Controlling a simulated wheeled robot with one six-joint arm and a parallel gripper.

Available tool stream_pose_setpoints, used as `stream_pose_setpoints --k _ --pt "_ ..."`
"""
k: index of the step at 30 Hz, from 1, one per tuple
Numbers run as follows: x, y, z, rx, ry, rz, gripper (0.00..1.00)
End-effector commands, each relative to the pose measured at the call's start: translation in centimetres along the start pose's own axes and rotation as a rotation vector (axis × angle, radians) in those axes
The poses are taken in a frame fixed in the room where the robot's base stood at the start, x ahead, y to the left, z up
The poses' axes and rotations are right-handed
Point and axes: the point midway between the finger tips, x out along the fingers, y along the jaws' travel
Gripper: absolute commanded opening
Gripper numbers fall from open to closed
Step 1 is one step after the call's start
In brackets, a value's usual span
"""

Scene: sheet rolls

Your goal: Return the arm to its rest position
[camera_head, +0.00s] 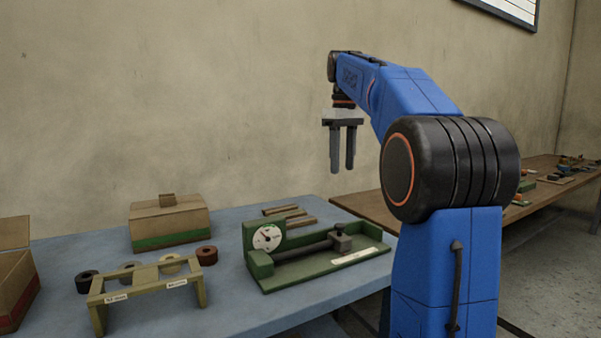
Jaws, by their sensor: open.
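My gripper (342,165) hangs at the end of my blue arm, its two grey fingers pointing down. The fingers are apart with nothing between them. The gripper is in the air, above the back right part of the blue-grey table (225,300), and touches nothing. My arm rises from the lower right, bends at a large black joint and reaches left to the gripper.
On the table stand a green device with a dial (267,238), a tan rack (150,291) with several rolls beside it, a cardboard box (168,221) and an open box (14,275) at the left edge. A brown bench (545,168) with small items runs along the right.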

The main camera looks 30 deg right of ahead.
Motion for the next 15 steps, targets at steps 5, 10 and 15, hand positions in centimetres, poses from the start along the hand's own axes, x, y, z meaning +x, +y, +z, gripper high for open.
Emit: stream_pose_setpoints --k 5,10,15 --pt "0.0 -0.1 0.0 0.000 0.001 0.001 0.44" --pt "0.7 -2.1 0.8 0.012 0.017 0.013 0.44" --pt "2.7 -6.2 2.5 0.045 0.058 0.039 0.44"
